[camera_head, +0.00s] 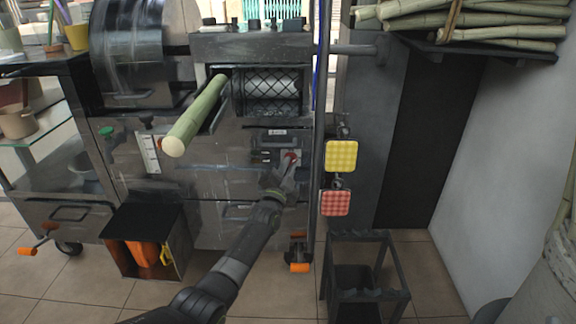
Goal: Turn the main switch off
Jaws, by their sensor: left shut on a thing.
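The main switch (292,156) shows as a red knob on a light plate, on the front panel of the metal sugarcane press (225,185). My left arm reaches up to it from the bottom of the head view. My left gripper (288,170) is at the switch and shut on it, with its fingers covering the lower part. How far the knob is turned is too small to tell. My right gripper is not in view.
A green cane (197,115) sticks out of the press's roller opening. Yellow (341,156) and red (336,203) checked pads hang right of the switch. A dark open-frame stand (367,238) is on the floor, and an open box (122,258) stands lower left.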

